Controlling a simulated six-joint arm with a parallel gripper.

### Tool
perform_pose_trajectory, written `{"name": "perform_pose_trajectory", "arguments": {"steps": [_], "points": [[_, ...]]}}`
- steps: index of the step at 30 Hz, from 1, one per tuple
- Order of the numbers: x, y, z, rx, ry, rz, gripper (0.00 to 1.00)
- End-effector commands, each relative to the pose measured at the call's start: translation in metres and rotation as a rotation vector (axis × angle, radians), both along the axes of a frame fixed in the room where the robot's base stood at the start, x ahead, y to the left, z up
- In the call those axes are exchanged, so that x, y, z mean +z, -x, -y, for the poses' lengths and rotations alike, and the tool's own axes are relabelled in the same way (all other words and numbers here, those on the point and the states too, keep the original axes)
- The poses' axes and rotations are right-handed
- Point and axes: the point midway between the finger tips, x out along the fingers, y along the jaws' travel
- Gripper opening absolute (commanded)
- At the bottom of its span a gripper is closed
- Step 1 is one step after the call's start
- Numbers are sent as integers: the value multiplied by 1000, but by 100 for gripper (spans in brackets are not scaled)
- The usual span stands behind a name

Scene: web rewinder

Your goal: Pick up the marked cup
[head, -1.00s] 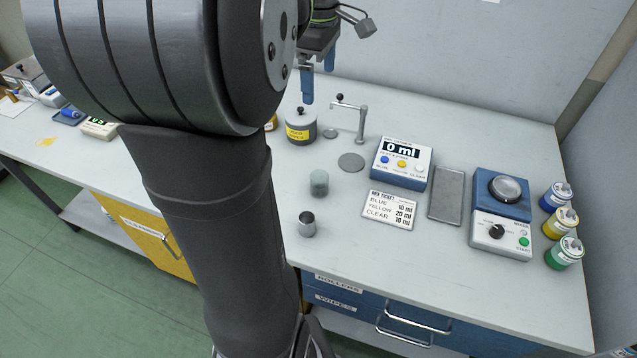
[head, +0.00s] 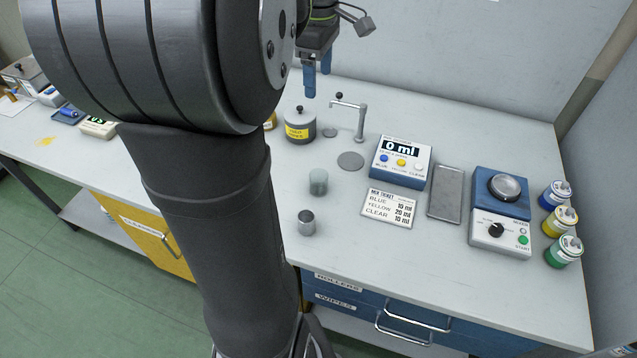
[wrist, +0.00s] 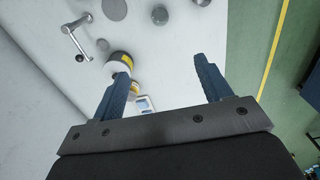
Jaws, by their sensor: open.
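Two small cups stand upright on the bench in the head view. One is a translucent grey-green cup (head: 318,182). The other is a metal cup (head: 307,223), nearer the front edge. No marking is readable on either, so I cannot tell which is the marked one. My gripper (head: 318,86) is high over the back of the bench, beyond both cups, near the lidded pot. In the wrist view my gripper (wrist: 161,68) has its blue fingers wide apart with nothing between them. A small dark round shape (wrist: 160,15) at the top there may be the translucent cup.
A lidded pot with a yellow label (head: 300,126) and a spout (head: 359,120) over a grey disc (head: 351,161) stand behind the cups. A display box (head: 402,163), ticket card (head: 389,208), tray (head: 445,194), mixer (head: 502,212) and several jars (head: 561,223) lie to the right.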

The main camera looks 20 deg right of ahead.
Motion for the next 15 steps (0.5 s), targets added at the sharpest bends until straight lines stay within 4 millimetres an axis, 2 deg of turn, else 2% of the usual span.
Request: {"name": "perform_pose_trajectory", "arguments": {"steps": [8,11,15], "points": [[-2,0,0,10,1,-1,71],[-16,-1,-1,81,8,-3,71],[-57,-2,-2,315,37,-9,71]]}}
